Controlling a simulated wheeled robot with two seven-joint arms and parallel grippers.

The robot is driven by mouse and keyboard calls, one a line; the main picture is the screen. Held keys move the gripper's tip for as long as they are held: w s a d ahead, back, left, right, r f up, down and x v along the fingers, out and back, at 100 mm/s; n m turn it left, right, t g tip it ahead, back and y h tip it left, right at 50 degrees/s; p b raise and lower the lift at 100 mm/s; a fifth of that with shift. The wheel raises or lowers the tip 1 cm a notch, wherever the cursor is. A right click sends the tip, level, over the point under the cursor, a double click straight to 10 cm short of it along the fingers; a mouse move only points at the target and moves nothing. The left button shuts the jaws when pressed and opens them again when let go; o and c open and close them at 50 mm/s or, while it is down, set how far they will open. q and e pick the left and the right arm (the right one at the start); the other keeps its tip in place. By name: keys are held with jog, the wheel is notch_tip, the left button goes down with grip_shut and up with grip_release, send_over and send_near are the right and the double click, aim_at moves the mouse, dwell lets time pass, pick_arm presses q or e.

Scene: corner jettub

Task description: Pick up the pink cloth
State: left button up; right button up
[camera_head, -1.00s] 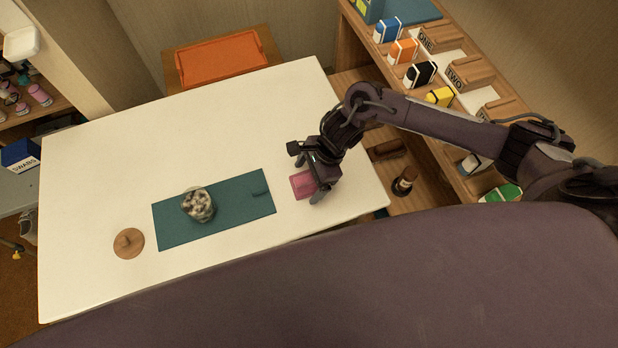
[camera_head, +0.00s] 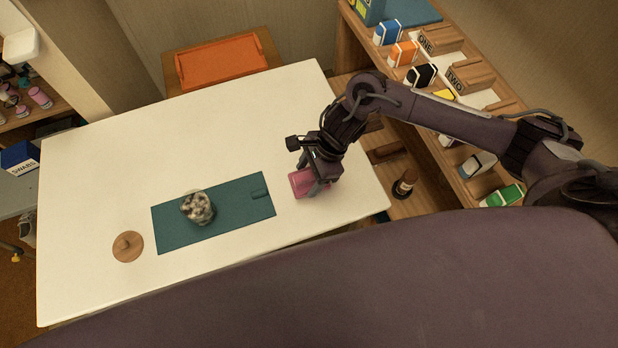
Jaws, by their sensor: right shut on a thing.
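The pink cloth (camera_head: 301,184) is at the right part of the white table, just right of the teal mat. My right gripper (camera_head: 314,186) is over it from the right, with its fingers shut on the cloth. The fingers hide part of the cloth. I cannot tell whether the cloth touches the table or is slightly above it. My left gripper is not in view.
On the white table (camera_head: 110,180) lies a teal mat (camera_head: 233,215) with a jar of pale lumps (camera_head: 197,207). A round wooden lid (camera_head: 128,246) lies left of it. An orange tray (camera_head: 220,62) stands behind. A wooden shelf with boxes (camera_head: 422,75) borders the right.

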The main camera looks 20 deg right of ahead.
aim_at(309, 173)
notch_tip(309, 173, up, 17)
jog(key=shift+r, duration=0.1)
